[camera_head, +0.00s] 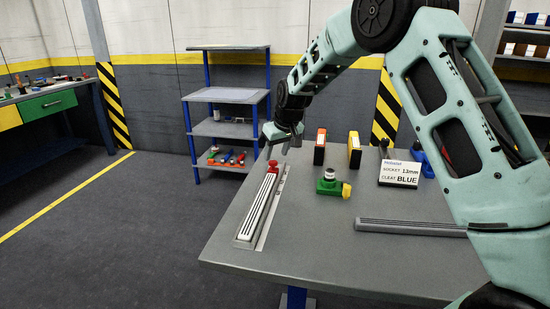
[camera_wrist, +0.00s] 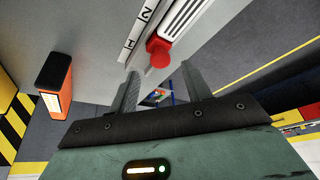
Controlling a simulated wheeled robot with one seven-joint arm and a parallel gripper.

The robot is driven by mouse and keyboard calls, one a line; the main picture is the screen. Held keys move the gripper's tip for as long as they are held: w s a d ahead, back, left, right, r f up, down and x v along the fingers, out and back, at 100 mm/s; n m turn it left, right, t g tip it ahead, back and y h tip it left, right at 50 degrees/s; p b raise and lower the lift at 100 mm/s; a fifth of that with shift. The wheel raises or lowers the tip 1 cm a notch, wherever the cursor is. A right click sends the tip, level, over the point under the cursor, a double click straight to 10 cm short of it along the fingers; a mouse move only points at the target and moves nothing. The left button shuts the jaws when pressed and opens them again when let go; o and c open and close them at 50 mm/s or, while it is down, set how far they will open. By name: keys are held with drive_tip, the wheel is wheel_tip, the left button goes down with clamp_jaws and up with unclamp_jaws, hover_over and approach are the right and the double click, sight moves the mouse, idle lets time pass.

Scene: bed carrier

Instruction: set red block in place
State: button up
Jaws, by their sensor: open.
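A small red block (camera_head: 272,167) sits at the far end of the white slotted rail (camera_head: 259,205) on the grey workbench. In the wrist view the red block (camera_wrist: 159,52) has a rounded end and adjoins the end of the rail (camera_wrist: 188,22). My gripper (camera_head: 278,153) is above the far left edge of the bench, close to the red block. In the wrist view my gripper (camera_wrist: 160,72) is open, with nothing held. The red block shows just ahead of and between its fingertips; I cannot tell whether they touch.
An orange-red box (camera_head: 320,147) and a yellow-orange box (camera_head: 354,150) stand to the right. A green and yellow fitting (camera_head: 332,185) is in front of them. A sign (camera_head: 399,173) reads socket 13mm, cleat blue. A grey bar (camera_head: 410,227) lies at front right. The bench's front middle is clear.

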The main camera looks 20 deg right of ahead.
drive_tip(key=v, duration=1.4)
drive_tip(key=s+a+n+g+y+p, duration=0.1)
drive_tip(key=s+a+n+g+p, duration=0.3)
drive_tip(key=s+a, duration=1.35)
drive_tip(key=s+a+f+n+h+p, duration=0.1)
drive_tip(key=s+p, duration=0.3)
drive_tip(key=s, duration=2)
drive_tip(key=shift+f+n, duration=0.4)
drive_tip(key=shift+f, duration=0.15)
